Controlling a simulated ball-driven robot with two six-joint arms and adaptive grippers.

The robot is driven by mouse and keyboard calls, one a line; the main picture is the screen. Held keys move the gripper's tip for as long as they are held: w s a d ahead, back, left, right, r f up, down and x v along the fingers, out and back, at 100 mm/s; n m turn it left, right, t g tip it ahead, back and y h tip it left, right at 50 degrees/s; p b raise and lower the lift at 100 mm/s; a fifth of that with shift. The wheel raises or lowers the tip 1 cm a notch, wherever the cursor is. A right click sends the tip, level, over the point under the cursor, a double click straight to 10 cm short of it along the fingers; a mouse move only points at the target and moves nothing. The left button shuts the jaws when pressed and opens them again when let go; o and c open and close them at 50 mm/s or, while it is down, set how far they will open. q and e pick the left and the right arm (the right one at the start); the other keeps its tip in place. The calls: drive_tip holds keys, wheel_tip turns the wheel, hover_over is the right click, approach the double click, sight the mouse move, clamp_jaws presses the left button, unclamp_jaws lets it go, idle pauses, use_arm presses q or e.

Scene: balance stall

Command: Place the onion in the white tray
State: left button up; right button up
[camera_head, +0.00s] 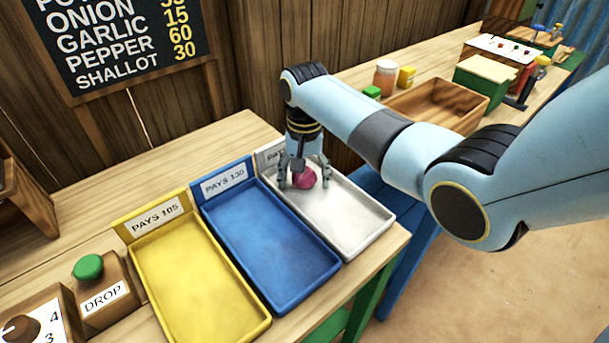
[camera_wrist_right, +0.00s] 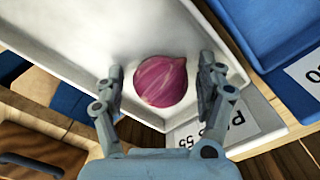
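The purple-red onion (camera_head: 303,178) is at the back end of the white tray (camera_head: 352,218), within its walls. It also shows in the right wrist view (camera_wrist_right: 161,82), against the pale tray floor (camera_wrist_right: 95,28). My right gripper (camera_head: 304,184) is over that end of the tray, pointing down, with one finger on each side of the onion. In the right wrist view the fingers (camera_wrist_right: 160,85) are spread, with a gap between each and the onion. The gripper partly hides the tray's pay label. My left gripper is not in view.
A blue tray (camera_head: 310,287) marked PAYS 130 and a yellow tray (camera_head: 258,330) marked PAYS 105 stand to the left. A green DROP button (camera_head: 88,267) is at lower left. A wooden crate (camera_head: 437,120), jar (camera_head: 385,78) and green box (camera_head: 484,88) stand behind on another counter.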

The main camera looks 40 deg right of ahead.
wheel_tip(320, 180, up, 12)
drive_tip(key=shift+r, duration=0.15)
idle(0.5)
idle(0.4)
